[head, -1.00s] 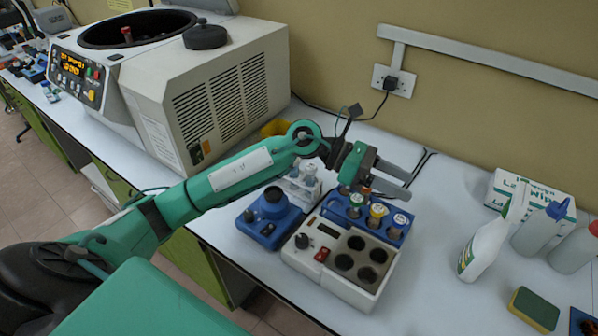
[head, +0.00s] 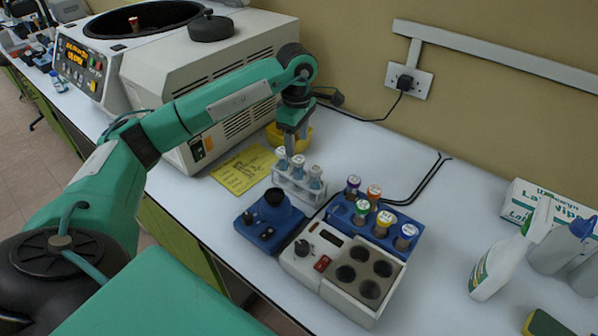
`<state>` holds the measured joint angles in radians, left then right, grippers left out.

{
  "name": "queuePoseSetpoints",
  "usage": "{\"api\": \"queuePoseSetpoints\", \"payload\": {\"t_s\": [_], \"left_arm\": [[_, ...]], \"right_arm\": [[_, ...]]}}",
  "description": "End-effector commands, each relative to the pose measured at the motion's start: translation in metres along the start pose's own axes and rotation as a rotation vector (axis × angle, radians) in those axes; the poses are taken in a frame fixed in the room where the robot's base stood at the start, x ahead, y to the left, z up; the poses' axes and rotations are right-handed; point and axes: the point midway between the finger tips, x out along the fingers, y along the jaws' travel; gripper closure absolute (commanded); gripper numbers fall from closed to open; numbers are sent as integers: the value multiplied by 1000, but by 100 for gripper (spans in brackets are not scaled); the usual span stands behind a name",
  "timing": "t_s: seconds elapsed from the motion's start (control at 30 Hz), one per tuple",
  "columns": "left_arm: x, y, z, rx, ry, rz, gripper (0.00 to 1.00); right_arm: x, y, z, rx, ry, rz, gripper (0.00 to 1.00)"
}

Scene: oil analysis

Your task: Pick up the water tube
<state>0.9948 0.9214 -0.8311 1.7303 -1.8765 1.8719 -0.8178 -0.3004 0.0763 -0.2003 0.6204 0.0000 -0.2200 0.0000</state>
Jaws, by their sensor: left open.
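A small white rack (head: 296,190) holds several upright clear tubes with pale blue-grey contents and white caps: a left tube (head: 281,158), a middle tube (head: 298,166) and a right tube (head: 315,177). A blue rack (head: 342,222) to its right holds several tubes with coloured caps. I cannot read which one is the water tube. My left gripper (head: 290,150) points down at the white rack's back left, close to the left and middle tubes. It is open, with no tube seen in it; its fingertips are partly hidden. My right gripper is out of view.
A blue mixer (head: 268,222) and a white heating block with empty wells (head: 345,285) stand in front. Spray bottles (head: 500,265) stand at right.

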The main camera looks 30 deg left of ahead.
Motion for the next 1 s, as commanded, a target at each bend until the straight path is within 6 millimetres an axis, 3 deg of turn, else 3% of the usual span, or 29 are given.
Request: {"api": "queuePoseSetpoints", "payload": {"t_s": [0.2,0.47,0.7,1.0], "left_arm": [[33,0,1,0,-1,-2,44],[50,1,2,0,-2,-3,44],[84,3,3,0,-3,-2,44],[93,4,3,1,-2,1,44]], "right_arm": [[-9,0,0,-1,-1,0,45],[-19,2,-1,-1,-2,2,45],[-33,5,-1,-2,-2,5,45],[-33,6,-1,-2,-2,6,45]]}}
